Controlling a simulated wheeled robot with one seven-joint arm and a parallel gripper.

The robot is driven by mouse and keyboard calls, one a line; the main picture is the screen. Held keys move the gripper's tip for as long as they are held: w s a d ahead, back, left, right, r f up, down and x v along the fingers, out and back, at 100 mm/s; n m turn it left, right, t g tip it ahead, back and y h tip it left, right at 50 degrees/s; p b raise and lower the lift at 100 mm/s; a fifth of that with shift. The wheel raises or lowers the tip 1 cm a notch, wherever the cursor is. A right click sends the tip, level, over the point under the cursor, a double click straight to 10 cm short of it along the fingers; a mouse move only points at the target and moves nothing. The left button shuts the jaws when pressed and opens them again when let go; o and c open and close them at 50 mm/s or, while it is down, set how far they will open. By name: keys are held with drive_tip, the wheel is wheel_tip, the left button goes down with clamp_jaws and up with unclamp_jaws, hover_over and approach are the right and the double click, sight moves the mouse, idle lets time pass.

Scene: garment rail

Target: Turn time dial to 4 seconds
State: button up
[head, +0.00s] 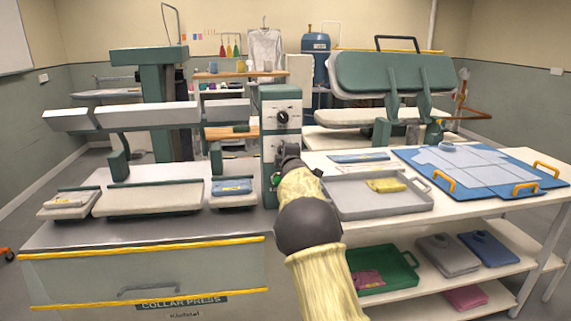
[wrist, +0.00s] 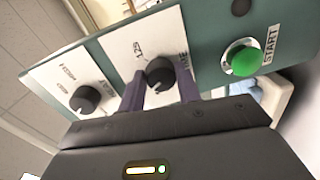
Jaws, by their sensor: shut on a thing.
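The control panel (head: 268,98) is a green column with white plates on the right end of the collar press. In the wrist view, the black time dial (wrist: 160,72) sits on the middle white plate, between the two dark fingers of my gripper (wrist: 160,88), which is shut on it. Part of its label is covered, and its pointer setting is too small to read. Another black dial (wrist: 85,99) is to its left and the green START button (wrist: 243,60) to its right. In the head view my gripper (head: 284,158) hides the time dial; the upper dial (head: 282,117) shows above it.
The collar press (head: 150,250) with padded boards stands at left. At right, a table holds a grey tray (head: 375,208) and a blue mat (head: 540,187) with orange handles. A green tray (head: 402,258) is on the shelf below. A second press (head: 395,75) stands behind.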

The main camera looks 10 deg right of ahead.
drive_tip(key=shift+a+n+h+b, duration=0.1)
drive_tip(key=shift+n+h+b, duration=0.2)
drive_tip(key=shift+n+b, duration=2.35)
drive_tip(key=shift+n+p, duration=0.45)
drive_tip(key=shift+n, duration=0.1)
drive_tip(key=o, duration=1)
drive_tip(key=shift+c, duration=0.2)
drive_tip(key=shift+s, duration=0.1)
drive_tip(key=s+r+b, duration=0.1)
drive_tip(key=s+b, duration=0.5)
drive_tip(key=s, duration=1.1)
drive_tip(key=shift+a, duration=0.25)
drive_tip(key=shift+s, duration=0.1)
